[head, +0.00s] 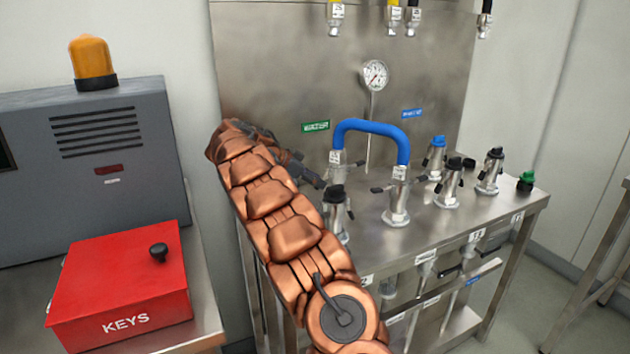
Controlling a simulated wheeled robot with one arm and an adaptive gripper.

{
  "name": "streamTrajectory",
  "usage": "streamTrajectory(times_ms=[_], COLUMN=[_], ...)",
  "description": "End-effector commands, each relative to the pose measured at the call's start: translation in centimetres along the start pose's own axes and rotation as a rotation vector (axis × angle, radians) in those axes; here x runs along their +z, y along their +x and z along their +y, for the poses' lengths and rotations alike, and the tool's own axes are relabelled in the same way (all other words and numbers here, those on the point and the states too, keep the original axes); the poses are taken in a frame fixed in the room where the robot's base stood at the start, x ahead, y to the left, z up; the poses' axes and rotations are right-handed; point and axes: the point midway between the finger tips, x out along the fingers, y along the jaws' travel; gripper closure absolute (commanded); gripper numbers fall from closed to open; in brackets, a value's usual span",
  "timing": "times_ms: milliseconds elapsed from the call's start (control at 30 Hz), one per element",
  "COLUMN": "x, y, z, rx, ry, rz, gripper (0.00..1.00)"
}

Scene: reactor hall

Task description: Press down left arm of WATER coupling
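A green label (315,126), whose small lettering seems to read WATER, is on the steel back panel. Below it stands a metal coupling (338,158) with a white tag, joined to one end of a blue hose (371,125). A short dark arm (359,163) sticks out on this coupling's right. Its left arm cannot be made out; my gripper is on that side. My gripper (312,178) is dark grey, mostly hidden behind my copper arm, with its visible tip just left of the coupling. I cannot tell whether it touches, or whether its fingers are open.
The hose's other end sits on a second coupling (397,200) with side arms. A black-capped coupling (336,212) stands in front, close to my arm. More couplings (448,185) stand at right. A gauge (374,75) rises behind. A red KEYS box (122,285) is at left.

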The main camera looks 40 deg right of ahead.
Motion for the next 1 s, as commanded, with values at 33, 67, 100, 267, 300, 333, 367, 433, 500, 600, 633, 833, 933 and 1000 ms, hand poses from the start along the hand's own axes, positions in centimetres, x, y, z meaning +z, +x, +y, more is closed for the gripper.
streamTrajectory(times_ms=[33, 67, 100, 267, 300, 333, 367, 433, 500, 600, 633, 833, 933, 1000], x=[0.0, 0.0, 0.0, 0.0, 0.0, 0.0, -0.1, -0.2, -0.6, -1.5, -1.8, -3.8, -4.6, -5.1], y=[0.0, 0.0, 0.0, 0.0, 0.0, 0.0, 0.0, -0.2, -0.5, -1.2, -1.5, -2.9, -3.5, -3.9], z=[0.0, 0.0, 0.0, 0.0, 0.0, 0.0, 0.0, 0.0, -0.1, -0.1, 0.0, -0.1, -0.1, -0.1], rx=[0.0, 0.0, 0.0, 0.0, 0.0, 0.0, 0.0, -0.001, -0.002, 0.0, -0.001, -0.001, -0.002, -0.002], ry=[0.0, 0.0, 0.0, 0.0, 0.0, 0.0, 0.0, 0.001, 0.001, 0.001, 0.002, 0.001, 0.001, 0.001], rz=[0.0, 0.0, 0.0, 0.0, 0.0, 0.0, 0.0, 0.0, 0.0, 0.0, 0.0, -0.001, -0.001, 0.0], gripper=[0.56, 0.54, 0.54, 0.54, 0.54, 0.54, 0.54, 0.54, 0.54, 0.54, 0.54, 0.54, 0.54, 0.54])
